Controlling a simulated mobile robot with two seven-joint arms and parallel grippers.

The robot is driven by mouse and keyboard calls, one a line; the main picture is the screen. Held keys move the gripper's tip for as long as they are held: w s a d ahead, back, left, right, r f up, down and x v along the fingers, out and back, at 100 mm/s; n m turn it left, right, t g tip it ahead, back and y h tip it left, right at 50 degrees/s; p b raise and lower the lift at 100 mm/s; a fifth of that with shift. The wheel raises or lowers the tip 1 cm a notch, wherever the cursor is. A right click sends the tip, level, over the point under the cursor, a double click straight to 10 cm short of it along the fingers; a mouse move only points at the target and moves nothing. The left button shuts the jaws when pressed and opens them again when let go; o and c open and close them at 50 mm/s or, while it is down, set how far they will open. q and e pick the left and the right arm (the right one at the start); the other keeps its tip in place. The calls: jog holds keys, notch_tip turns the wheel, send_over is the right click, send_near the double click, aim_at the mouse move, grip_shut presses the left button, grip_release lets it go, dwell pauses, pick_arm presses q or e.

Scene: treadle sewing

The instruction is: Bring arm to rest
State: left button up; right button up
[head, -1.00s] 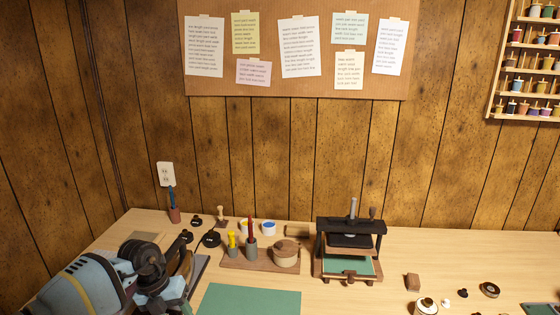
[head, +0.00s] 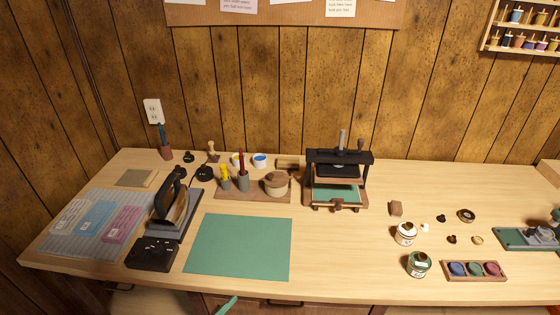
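Neither of my grippers shows in the head view, and no arm of mine can be made out for certain. A small teal piece (head: 222,306) shows at the bottom edge, in front of the desk; I cannot tell what it is. A dark rocker-shaped tool (head: 172,200) stands on a base left of the mat.
A small press (head: 338,178) stands at the back middle. A wooden holder (head: 235,190) with upright tools is left of it. Jars (head: 418,264) and a tray of coloured pads (head: 474,271) sit at the right. Clear stamp sheets (head: 95,222) lie at the left.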

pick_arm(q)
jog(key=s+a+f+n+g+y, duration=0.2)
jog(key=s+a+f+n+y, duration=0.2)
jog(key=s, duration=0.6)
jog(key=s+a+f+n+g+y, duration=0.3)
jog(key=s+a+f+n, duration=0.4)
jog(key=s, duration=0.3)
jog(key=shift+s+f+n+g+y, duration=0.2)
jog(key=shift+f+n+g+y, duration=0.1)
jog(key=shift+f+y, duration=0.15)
